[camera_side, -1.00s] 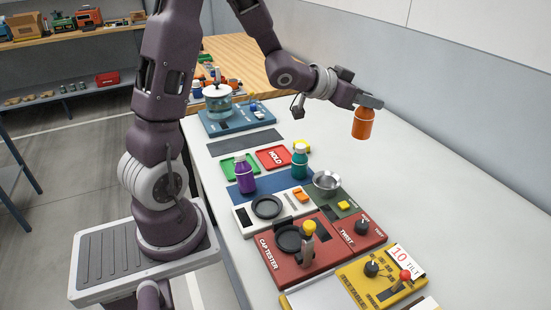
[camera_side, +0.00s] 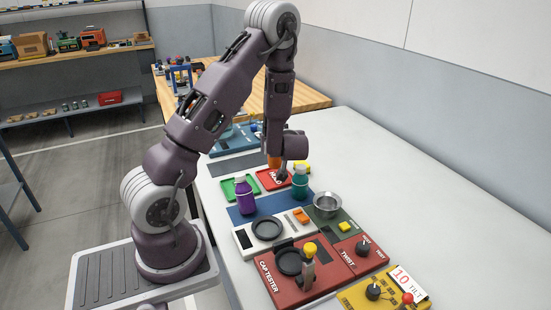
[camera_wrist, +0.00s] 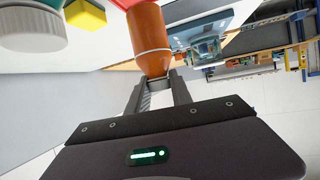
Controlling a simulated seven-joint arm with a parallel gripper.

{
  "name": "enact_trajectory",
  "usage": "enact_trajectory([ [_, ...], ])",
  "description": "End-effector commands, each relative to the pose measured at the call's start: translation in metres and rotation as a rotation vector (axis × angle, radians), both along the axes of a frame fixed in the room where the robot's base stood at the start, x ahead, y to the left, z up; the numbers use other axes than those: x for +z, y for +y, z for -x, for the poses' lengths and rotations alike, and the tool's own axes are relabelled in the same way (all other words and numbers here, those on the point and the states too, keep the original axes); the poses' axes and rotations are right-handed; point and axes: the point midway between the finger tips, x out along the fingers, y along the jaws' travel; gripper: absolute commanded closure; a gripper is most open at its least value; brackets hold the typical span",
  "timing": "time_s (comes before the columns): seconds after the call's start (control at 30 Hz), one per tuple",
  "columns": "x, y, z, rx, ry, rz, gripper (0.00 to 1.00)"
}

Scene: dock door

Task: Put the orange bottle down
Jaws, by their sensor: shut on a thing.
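The orange bottle (camera_wrist: 150,38) is held between the fingers of my gripper (camera_wrist: 160,84) in the wrist view. In the side view only a sliver of the orange bottle (camera_side: 273,162) shows, at the far side of the red HOLD tray (camera_side: 266,182). My wrist hides most of the bottle and the gripper's fingers there. In the wrist view a bit of red tray shows beyond the bottle. I cannot tell whether the bottle touches the tray.
A teal bottle (camera_side: 299,186) and a yellow block (camera_side: 306,167) stand close to the right of the tray. A purple bottle (camera_side: 245,197) stands in front of a green tray (camera_side: 229,189). A metal bowl (camera_side: 327,205) is nearer the camera. The table's right side is clear.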

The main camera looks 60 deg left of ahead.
Motion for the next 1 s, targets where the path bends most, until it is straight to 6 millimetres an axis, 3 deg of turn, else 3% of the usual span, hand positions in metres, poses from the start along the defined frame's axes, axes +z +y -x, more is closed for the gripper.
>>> enact_trajectory([
  [0.2, -0.041, 0.000, 0.000, 0.000, 0.001, 0.002, 1.00],
  [0.57, -0.045, 0.000, -0.001, -0.001, -0.002, 0.000, 1.00],
  [0.6, -0.045, 0.000, -0.001, -0.001, -0.003, 0.001, 0.68],
  [0.7, -0.045, 0.000, -0.001, -0.001, -0.002, 0.002, 0.52],
  [1.0, -0.044, 0.000, -0.001, -0.001, -0.002, 0.002, 0.52],
])
